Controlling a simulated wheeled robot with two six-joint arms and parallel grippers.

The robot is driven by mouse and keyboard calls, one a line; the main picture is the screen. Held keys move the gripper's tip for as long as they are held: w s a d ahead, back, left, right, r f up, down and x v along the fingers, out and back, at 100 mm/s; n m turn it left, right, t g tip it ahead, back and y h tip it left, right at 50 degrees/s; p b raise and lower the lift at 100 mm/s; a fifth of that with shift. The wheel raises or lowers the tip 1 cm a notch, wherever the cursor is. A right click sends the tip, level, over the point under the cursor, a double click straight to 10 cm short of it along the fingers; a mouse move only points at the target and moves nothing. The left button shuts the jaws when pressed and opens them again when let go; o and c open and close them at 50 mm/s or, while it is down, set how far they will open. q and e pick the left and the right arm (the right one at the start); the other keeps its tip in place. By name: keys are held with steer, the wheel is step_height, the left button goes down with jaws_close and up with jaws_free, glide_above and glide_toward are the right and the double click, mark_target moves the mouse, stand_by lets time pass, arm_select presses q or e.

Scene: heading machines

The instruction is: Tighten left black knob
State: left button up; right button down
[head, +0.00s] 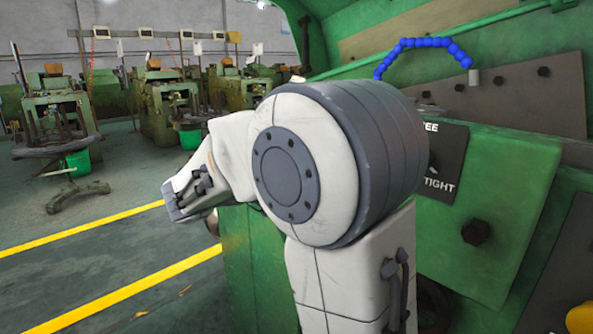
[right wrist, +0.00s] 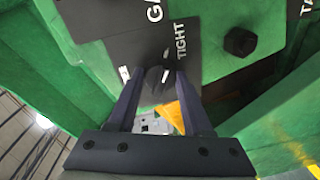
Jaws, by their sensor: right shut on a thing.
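In the right wrist view a black knob (right wrist: 155,80) sits on a dark plate (right wrist: 110,45) lettered "TIGHT". The two fingers of my right gripper (right wrist: 160,90) lie on either side of the knob and are shut on it. A pale mark shows close to the knob's right side. In the head view the label plate (head: 448,165) reads "TIGHT" and part of a word ending in "EE". My arm hides the knob and the right gripper there. My left gripper is not in view.
The green machine (head: 510,200) fills the right side, with a dark bolt (head: 476,232) and a blue jointed hose (head: 425,42). A dark hexagonal bolt (right wrist: 240,42) stands right of the knob. Yellow floor lines (head: 90,230) and other machines (head: 165,100) are at left.

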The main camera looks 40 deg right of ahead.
steer(key=shift+f, duration=0.1)
steer(key=shift+c, duration=1.6)
jaws_free()
steer(key=s+a, duration=0.1)
steer(key=a, duration=0.9)
steer(key=shift+a+r, duration=0.2)
steer(key=shift+r, duration=0.15)
steer(key=shift+s, duration=0.1)
